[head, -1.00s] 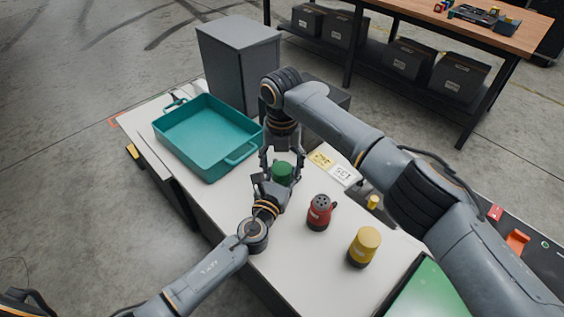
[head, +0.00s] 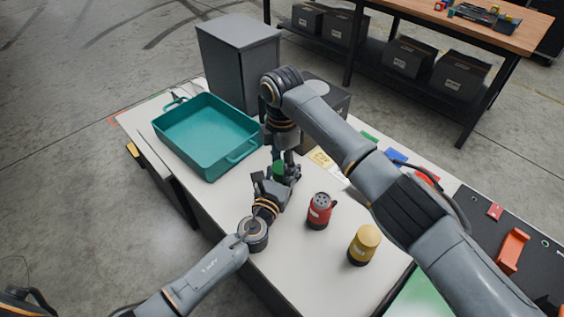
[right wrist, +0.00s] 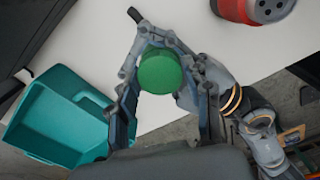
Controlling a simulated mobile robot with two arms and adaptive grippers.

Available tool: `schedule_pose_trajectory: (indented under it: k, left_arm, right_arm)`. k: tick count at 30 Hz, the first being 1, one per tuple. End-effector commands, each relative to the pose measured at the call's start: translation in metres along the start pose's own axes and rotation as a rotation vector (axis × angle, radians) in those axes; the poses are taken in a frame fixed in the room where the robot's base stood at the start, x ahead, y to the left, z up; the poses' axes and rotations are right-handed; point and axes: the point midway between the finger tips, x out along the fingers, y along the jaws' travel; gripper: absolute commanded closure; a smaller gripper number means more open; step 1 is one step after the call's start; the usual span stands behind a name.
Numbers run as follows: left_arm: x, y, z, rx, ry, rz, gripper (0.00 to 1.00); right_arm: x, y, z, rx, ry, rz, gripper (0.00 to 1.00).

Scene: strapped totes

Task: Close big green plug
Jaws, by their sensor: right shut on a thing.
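The big green plug (head: 279,168) is between my two grippers, beside the teal tray, in the head view. Its round green top (right wrist: 160,72) faces the camera in the right wrist view. My right gripper (head: 282,158) comes from above and is shut on the green plug. My left gripper (head: 276,184) is at the plug from the near side; its fingers are partly hidden, so I cannot tell whether they grip it. A red plug (head: 320,211) and a yellow plug (head: 364,245) stand upright on the white table, apart from the grippers.
The teal tray (head: 244,154) lies empty at the left of the white table (head: 300,270). A grey box (head: 240,65) stands behind it. Yellow and white labels (head: 320,158) lie right of the grippers. An orange part (head: 512,250) is at far right.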

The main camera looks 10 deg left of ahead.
Motion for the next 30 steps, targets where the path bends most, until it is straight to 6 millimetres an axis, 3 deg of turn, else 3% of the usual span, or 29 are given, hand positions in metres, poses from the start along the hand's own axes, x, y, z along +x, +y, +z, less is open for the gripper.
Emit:
schedule_pose_trajectory:
  k: [10, 11, 13, 14, 24, 30]
  left_arm:
    - [0.000, 0.000, 0.000, 0.000, 0.000, 0.001, 1.00]
    - [0.000, 0.000, 0.000, 0.000, 0.000, 0.001, 1.00]
    - [0.000, 0.000, 0.000, 0.000, 0.000, 0.001, 1.00]
    - [0.000, 0.000, 0.000, 0.000, 0.000, 0.001, 1.00]
    - [0.000, 0.000, 0.000, 0.000, 0.000, 0.001, 1.00]
    - [0.000, 0.000, 0.000, 0.000, 0.000, 0.001, 1.00]
  right_arm:
    - [0.000, 0.000, 0.000, 0.032, -0.001, -0.001, 0.89]
    - [0.000, 0.000, 0.000, 0.032, -0.001, -0.001, 0.45]
    - [0.000, 0.000, 0.000, 0.031, -0.001, -0.001, 0.31]
    - [0.000, 0.000, 0.000, 0.031, -0.001, -0.001, 0.28]
    - [-0.002, 0.000, 0.000, 0.029, 0.000, 0.000, 0.28]
    - [-0.023, 0.001, 0.000, 0.028, 0.000, 0.003, 0.28]
